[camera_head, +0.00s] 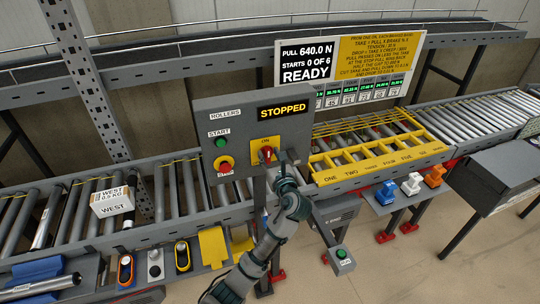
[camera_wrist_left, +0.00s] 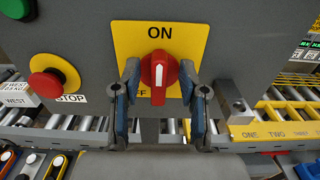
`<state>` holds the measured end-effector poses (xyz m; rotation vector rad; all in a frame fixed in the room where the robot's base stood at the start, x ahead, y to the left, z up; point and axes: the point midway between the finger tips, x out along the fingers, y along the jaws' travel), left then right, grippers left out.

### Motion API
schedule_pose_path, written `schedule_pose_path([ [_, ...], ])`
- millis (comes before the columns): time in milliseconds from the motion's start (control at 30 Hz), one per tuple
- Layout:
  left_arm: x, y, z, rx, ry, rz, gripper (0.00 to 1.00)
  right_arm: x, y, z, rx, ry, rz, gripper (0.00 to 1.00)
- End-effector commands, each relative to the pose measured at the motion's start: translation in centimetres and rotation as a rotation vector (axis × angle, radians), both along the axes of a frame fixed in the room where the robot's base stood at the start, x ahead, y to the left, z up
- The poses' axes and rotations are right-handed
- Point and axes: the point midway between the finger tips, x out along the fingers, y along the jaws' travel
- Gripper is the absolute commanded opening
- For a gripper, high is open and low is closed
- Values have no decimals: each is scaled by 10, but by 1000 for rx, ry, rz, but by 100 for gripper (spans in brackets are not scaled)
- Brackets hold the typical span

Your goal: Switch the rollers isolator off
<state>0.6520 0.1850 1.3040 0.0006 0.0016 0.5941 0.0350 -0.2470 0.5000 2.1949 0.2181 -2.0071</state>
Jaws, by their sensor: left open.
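The rollers isolator is a red rotary knob (camera_wrist_left: 160,75) on a yellow plate (camera_wrist_left: 192,36) marked ON above, with a partly hidden OFF label below. In the head view the isolator (camera_head: 266,154) is on the grey control box (camera_head: 240,126) labelled ROLLERS, whose display (camera_head: 283,109) reads STOPPED. My left gripper (camera_wrist_left: 160,82) is open, one finger on each side of the knob; I cannot tell whether either finger touches it. In the head view my left gripper (camera_head: 283,165) partly covers the plate's lower right. My right gripper is not in view.
A green START button (camera_head: 221,143) and a red stop button (camera_head: 225,166) sit left of the isolator. A roller conveyor (camera_head: 75,215) with a labelled box (camera_head: 113,201) runs behind. A yellow numbered rack (camera_head: 375,160) stands right of the control box.

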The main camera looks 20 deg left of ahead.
Motion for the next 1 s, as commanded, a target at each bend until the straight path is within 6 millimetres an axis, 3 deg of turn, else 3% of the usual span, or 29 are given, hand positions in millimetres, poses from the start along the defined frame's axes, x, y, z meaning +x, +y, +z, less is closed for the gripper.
schedule_pose_path([
  [233, 1, 0, 0, 0, 0, 0, 40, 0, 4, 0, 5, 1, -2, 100],
  [400, 1, 0, 0, 0, 0, -1, 0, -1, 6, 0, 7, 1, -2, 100],
  [767, 1, 0, 0, -21, -14, -1, 0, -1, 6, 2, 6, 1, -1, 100],
  [1000, 0, 1, 1, -121, -80, -3, 0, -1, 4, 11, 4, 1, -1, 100],
])
